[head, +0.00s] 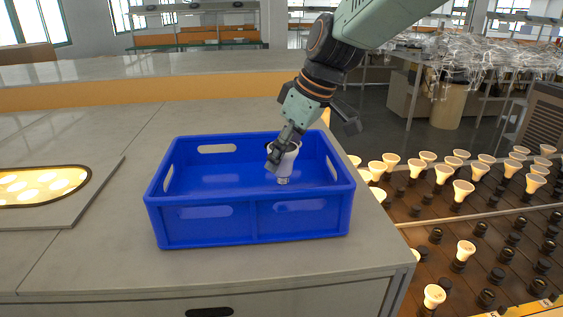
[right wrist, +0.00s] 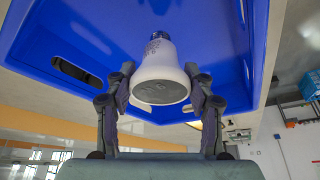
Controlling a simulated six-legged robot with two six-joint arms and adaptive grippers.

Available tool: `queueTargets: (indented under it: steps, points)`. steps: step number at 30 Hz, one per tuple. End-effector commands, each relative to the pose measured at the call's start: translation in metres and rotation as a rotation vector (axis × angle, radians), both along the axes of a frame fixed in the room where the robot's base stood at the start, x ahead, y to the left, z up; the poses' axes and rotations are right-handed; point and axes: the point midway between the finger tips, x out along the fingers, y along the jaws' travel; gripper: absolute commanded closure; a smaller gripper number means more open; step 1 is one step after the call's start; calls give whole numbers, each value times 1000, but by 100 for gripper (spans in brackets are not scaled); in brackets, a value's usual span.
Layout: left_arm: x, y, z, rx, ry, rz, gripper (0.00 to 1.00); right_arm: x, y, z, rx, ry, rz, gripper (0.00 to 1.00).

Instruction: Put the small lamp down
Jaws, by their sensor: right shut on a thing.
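The small lamp (head: 286,164) is white with a metal screw base pointing down. In the head view it is held inside the blue crate (head: 253,236), right of its middle, with the base close to the crate floor; I cannot tell whether it touches. My right gripper (head: 279,154) is shut on the lamp. In the right wrist view the lamp (right wrist: 160,75) sits between both fingers of the right gripper (right wrist: 160,84), its wide face towards the camera. The crate (right wrist: 215,22) fills the upper part of that view. My left gripper is not in view.
The crate stands on a grey bench (head: 100,250) and looks otherwise empty. A panel with a lit oval opening (head: 42,184) lies at the left. At the right, a dark rack (head: 432,222) holds several lit lamps and empty sockets. Bench space around the crate is clear.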

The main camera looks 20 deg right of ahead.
Motion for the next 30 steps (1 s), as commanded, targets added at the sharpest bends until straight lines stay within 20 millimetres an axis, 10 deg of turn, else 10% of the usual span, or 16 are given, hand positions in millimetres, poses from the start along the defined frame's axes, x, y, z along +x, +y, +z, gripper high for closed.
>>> queueTargets:
  steps: [17, 18, 30]
  points:
    - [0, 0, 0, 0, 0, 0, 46, 3, 0, -28, 0, 1, 0, 78]
    - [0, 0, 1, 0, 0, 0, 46, 3, 0, -28, 0, 1, 0, 45]
    - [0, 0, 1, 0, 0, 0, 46, 3, 0, -27, 0, 1, 0, 24]
